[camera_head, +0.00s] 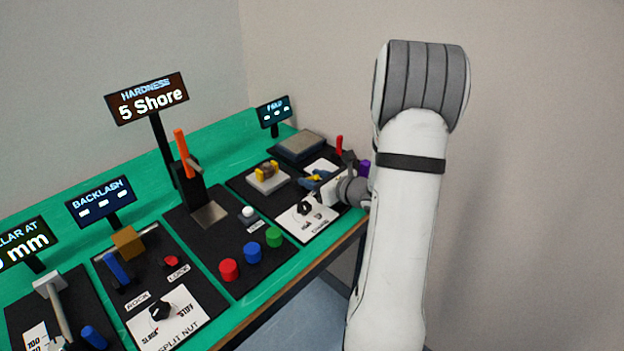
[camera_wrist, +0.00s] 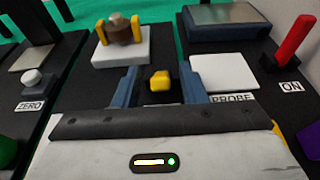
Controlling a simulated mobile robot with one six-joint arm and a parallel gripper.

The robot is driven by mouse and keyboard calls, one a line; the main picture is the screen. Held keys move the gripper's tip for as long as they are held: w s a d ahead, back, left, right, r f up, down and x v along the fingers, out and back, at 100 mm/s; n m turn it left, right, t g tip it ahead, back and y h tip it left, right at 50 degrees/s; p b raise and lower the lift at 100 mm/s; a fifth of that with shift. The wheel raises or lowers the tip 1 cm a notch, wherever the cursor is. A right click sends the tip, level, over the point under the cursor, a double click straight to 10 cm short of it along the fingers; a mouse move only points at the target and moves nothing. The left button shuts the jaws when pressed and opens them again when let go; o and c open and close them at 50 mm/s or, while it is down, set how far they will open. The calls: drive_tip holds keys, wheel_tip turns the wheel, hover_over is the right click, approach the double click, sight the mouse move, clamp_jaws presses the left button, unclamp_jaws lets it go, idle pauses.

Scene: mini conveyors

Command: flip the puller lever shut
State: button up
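No label reading puller shows. A red upright lever (camera_head: 339,145) stands at the far right of the right-hand panel, and in the wrist view this lever (camera_wrist: 296,42) leans right beside an ON label. A block with yellow jaws around a brown hub (camera_wrist: 124,29) sits ahead of my gripper; it also shows in the head view (camera_head: 268,172). My gripper (camera_wrist: 160,84) is over the panel with its blue fingers apart. A small yellow piece (camera_wrist: 160,80) shows between the fingers, with a gap on each side; I cannot tell its depth. The gripper (camera_head: 318,179) is partly hidden in the head view.
A white pad (camera_wrist: 223,75) with a PROBE label lies right of the fingers. A grey plate on a dark base (camera_head: 300,146) is behind. A white ZERO button (camera_wrist: 32,80) is left. An orange lever (camera_head: 181,153) and coloured buttons (camera_head: 252,252) stand on the neighbouring panel.

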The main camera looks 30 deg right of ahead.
drive_tip(key=v, duration=0.7)
drive_tip(key=shift+s, duration=0.25)
